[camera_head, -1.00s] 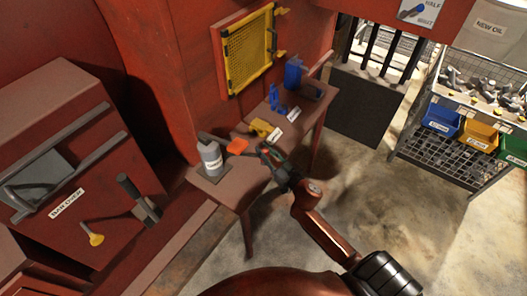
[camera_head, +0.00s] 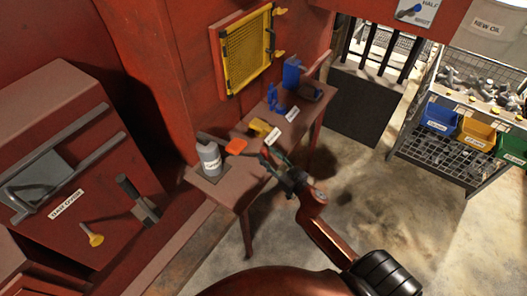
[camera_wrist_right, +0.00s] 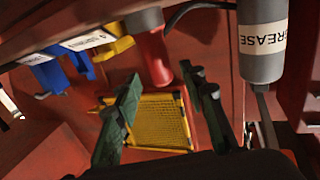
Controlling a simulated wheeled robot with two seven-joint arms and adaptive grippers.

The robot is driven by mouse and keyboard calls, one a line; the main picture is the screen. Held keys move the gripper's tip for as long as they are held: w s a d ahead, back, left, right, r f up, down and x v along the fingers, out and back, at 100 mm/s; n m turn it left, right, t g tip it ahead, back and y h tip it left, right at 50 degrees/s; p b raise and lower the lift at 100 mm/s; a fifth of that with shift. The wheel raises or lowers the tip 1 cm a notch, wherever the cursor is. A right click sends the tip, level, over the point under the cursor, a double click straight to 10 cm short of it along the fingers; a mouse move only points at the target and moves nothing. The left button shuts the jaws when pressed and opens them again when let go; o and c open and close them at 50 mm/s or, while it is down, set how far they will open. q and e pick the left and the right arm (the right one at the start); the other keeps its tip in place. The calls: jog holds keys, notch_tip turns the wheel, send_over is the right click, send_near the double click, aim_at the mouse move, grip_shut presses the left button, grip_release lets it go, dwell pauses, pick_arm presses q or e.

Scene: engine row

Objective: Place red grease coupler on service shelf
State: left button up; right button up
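The red grease coupler (camera_head: 236,146) stands on a brown shelf-like bench (camera_head: 237,187), between a grey grease can (camera_head: 211,160) and a yellow part (camera_head: 259,127). In the right wrist view the coupler (camera_wrist_right: 152,58) is a red cylinder with a grey end, beside the can (camera_wrist_right: 263,50). My right gripper (camera_head: 271,157) is to the right of the coupler, at the bench's front edge, apart from it. In the right wrist view its two dark green fingers (camera_wrist_right: 163,108) are spread with nothing held between them. My left gripper is not in view.
Blue parts (camera_head: 277,100) and white labels stand farther along the bench. A yellow mesh panel (camera_head: 247,50) hangs on the red wall behind. A wire rack with coloured bins (camera_head: 441,119) stands at the right. The floor between is clear.

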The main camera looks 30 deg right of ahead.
jog(key=s, duration=0.8)
jog(key=shift+s+d, duration=0.3)
jog(key=shift+d, duration=0.05)
jog(key=s+d+f+m+g+h, duration=0.1)
jog(key=s+d+f+g, duration=0.15)
jog(key=f, duration=1.25)
jog(key=s+d+f+g+h, duration=0.1)
jog(key=s+f+g, duration=0.25)
jog(key=f, duration=1.15)
jog(key=s+a+f+g, duration=0.1)
jog(key=s+f+g, duration=0.1)
jog(key=s+f, duration=0.65)
jog(key=s+a+f+g, duration=0.1)
jog(key=s+f+g, duration=0.2)
jog(key=s+f, duration=0.55)
jog(key=s+a+f+g, duration=0.2)
jog(key=s+f, duration=0.3)
jog(key=s, duration=0.3)
jog(key=s+a+f+n+g, duration=0.1)
jog(key=s+a+f+g, duration=0.1)
jog(key=s+f, duration=0.3)
jog(key=s+a+f+g, duration=0.2)
jog(key=s+f, duration=0.4)
jog(key=s, duration=0.7)
jog(key=shift+s+a+n+g+y, duration=0.15)
jog(key=shift+a+n+g+y, duration=0.15)
jog(key=shift+a, duration=0.15)
jog(key=shift+f, duration=0.1)
